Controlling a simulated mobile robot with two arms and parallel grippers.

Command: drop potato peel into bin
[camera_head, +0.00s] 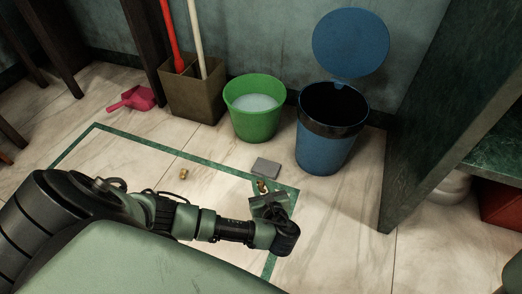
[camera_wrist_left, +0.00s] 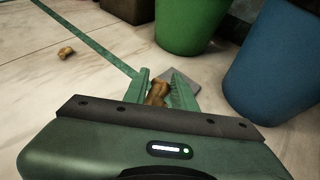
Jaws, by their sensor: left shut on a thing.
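My left gripper (camera_head: 262,189) is shut on a brown potato peel (camera_wrist_left: 156,94), low over the tiled floor. The peel shows between the green fingers in the left wrist view, and a bit of it shows in the head view (camera_head: 262,186). The blue bin (camera_head: 324,148) stands upright beyond the gripper and to its right, with its round lid (camera_head: 350,43) raised and its dark opening uncovered. The bin's side also shows at the right of the left wrist view (camera_wrist_left: 275,70). A second brown piece (camera_head: 184,174) lies on the floor to the left. My right gripper is out of view.
A green bucket (camera_head: 254,124) of pale liquid stands left of the bin. A flat grey piece (camera_head: 266,167) lies on the floor just beyond my gripper. A brown box (camera_head: 192,102) with upright handles and a pink dustpan (camera_head: 132,99) are farther left. A cabinet panel (camera_head: 420,170) rises right of the bin.

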